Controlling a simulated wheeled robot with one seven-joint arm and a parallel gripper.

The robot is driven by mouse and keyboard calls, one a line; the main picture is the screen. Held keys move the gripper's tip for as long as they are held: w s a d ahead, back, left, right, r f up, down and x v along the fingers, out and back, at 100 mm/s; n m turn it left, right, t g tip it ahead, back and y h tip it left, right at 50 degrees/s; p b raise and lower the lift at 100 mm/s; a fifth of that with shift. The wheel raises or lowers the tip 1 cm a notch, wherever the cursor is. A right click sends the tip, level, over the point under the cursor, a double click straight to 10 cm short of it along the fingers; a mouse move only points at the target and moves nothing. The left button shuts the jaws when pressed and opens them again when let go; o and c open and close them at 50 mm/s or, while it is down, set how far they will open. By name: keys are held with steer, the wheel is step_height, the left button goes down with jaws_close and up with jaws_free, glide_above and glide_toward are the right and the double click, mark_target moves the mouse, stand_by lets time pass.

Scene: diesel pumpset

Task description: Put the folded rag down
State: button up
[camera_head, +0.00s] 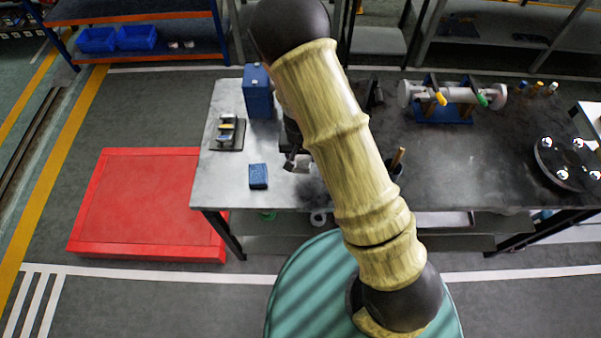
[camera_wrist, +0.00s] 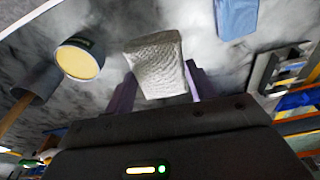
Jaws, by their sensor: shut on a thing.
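The folded rag is a pale grey, rough-textured pad (camera_wrist: 155,66) in the wrist view. My gripper (camera_wrist: 160,88) is shut on it, with one finger at each side. In the head view my gripper (camera_head: 297,161) is over the left part of the grey metal table (camera_head: 222,184), with a small pale bit of the rag (camera_head: 301,166) showing. My arm hides much of the area to its right. How far the rag is above the tabletop is hard to tell.
A small blue block or pad (camera_head: 258,176) lies left of my gripper. A blue canister (camera_head: 257,92) and a small dark tray (camera_head: 227,133) stand behind it. A tin with a yellow top (camera_wrist: 80,60) and a dark cup (camera_wrist: 36,80) stand nearby. Bare tabletop lies between.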

steer(key=shift+s+f, duration=0.1)
steer(key=shift+f, duration=0.05)
steer(key=shift+f+b, duration=1.05)
steer(key=shift+f, duration=1.7)
steer(key=shift+f, duration=0.1)
steer(key=shift+f+b, duration=0.3)
steer(key=shift+f, duration=1.5)
steer(key=shift+f, duration=0.2)
steer(key=o, duration=0.9)
steer(key=shift+b, duration=0.3)
